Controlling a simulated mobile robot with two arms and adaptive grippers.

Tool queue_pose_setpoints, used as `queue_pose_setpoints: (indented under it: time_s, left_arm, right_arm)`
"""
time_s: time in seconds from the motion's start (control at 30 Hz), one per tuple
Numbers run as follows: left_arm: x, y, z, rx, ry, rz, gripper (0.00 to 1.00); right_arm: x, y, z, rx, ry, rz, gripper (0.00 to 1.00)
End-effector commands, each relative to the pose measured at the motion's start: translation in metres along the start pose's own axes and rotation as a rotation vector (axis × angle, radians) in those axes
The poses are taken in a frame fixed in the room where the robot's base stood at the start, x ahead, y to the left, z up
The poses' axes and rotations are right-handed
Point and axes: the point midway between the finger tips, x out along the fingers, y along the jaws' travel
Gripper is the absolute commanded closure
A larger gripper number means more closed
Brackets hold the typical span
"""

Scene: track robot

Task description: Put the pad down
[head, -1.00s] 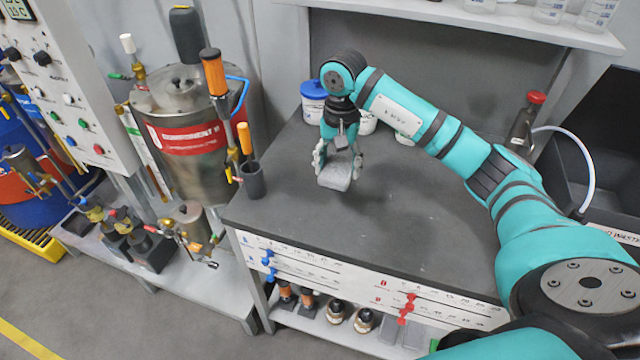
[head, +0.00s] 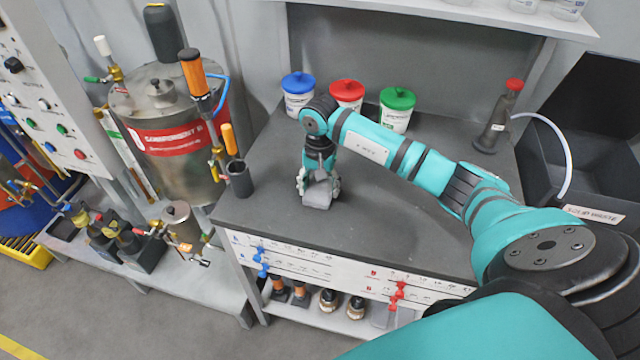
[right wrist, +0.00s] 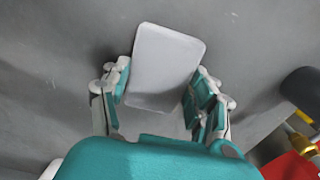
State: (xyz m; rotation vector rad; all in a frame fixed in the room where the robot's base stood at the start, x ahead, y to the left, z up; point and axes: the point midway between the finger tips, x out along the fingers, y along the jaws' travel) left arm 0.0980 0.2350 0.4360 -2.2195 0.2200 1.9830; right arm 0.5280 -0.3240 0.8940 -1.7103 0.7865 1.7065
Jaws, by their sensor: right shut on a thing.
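The pad (head: 317,196) is a small light grey block. My right gripper (head: 318,184) is shut on it over the dark bench top (head: 270,213), left of the bench's middle. In the right wrist view the pad (right wrist: 167,62) sits between the two fingers (right wrist: 160,92), its pale flat face towards the camera. I cannot tell whether the pad's lower end touches the bench. My left gripper is not in view.
Blue-, red- and green-lidded tubs (head: 346,95) stand at the back of the bench. A dark cup (head: 239,178) stands at its left edge. A red-capped bottle (head: 497,118) and black waste bin (head: 590,150) are at right. The bench front is clear.

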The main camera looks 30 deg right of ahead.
Motion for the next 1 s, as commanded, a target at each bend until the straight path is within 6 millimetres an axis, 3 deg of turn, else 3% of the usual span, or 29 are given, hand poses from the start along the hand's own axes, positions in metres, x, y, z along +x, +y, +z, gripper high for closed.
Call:
queue_pose_setpoints:
  time_s: [0.17, 0.2, 0.37, 0.77, 1.0]
  left_arm:
    - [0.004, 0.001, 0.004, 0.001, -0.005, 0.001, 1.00]
    - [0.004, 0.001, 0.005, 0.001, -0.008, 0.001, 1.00]
    - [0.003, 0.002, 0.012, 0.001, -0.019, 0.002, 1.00]
    - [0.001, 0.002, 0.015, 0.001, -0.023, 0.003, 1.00]
    - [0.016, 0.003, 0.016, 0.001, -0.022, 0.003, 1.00]
  right_arm:
    - [0.004, 0.000, 0.000, 0.000, 0.000, 0.001, 0.65]
    - [0.004, 0.000, 0.000, 0.000, 0.000, 0.001, 0.38]
    - [0.003, 0.000, 0.000, 0.000, 0.000, 0.001, 0.17]
    - [-0.004, 0.000, -0.001, 0.000, 0.001, 0.000, 0.16]
    - [-0.048, 0.000, -0.002, -0.001, 0.006, -0.003, 0.16]
